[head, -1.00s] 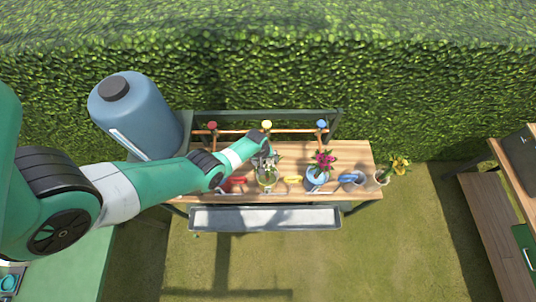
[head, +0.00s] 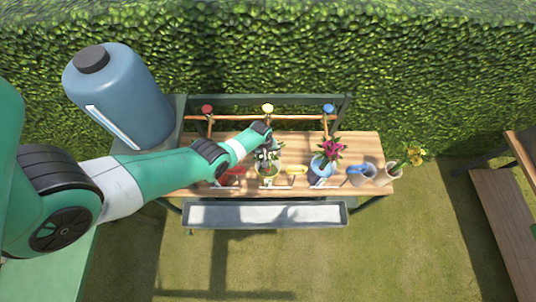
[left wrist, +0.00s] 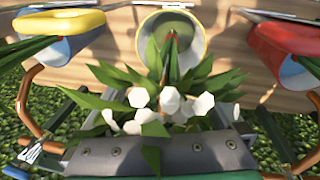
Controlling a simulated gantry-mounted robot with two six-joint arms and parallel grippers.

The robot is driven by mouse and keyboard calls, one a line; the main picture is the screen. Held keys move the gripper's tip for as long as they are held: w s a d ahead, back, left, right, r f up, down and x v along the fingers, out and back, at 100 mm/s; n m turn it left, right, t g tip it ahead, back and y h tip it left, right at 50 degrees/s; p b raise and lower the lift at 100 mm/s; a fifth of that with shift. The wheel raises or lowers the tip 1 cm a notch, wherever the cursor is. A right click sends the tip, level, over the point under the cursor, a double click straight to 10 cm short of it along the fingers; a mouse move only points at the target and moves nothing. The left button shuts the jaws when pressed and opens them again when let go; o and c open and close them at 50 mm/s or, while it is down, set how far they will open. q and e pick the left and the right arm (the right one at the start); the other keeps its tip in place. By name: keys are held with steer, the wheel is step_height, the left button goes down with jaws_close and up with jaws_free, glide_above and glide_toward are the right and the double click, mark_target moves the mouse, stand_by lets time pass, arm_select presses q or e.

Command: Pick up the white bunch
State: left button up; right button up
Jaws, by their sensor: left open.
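The white bunch (head: 264,155), white blooms with green leaves, stands in a pale pot (head: 267,173) on the wooden bench. In the left wrist view the white bunch (left wrist: 170,104) rises from the round pot (left wrist: 196,41) towards my gripper. My left gripper (head: 268,147) is at the white bunch, over its back side in the head view. It is open; in the left wrist view its grey body (left wrist: 205,151) is right behind the blooms and partly covered by leaves. I cannot tell whether the stems are between the fingers. My right gripper is not in view.
A magenta bunch (head: 330,150) in a blue pot (head: 322,169) stands to the right, with a yellow bunch (head: 415,154) farther right. Red (head: 231,172) and yellow (head: 297,170) handled items flank the white bunch's pot. A rail with coloured knobs runs behind. A grey trough (head: 265,213) is in front.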

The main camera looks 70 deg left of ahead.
arm_select(q)
steer(key=shift+r, duration=0.1)
steer(key=shift+c, duration=0.2)
jaws_close()
step_height(320, 180, up, 10)
steer(key=p, duration=1)
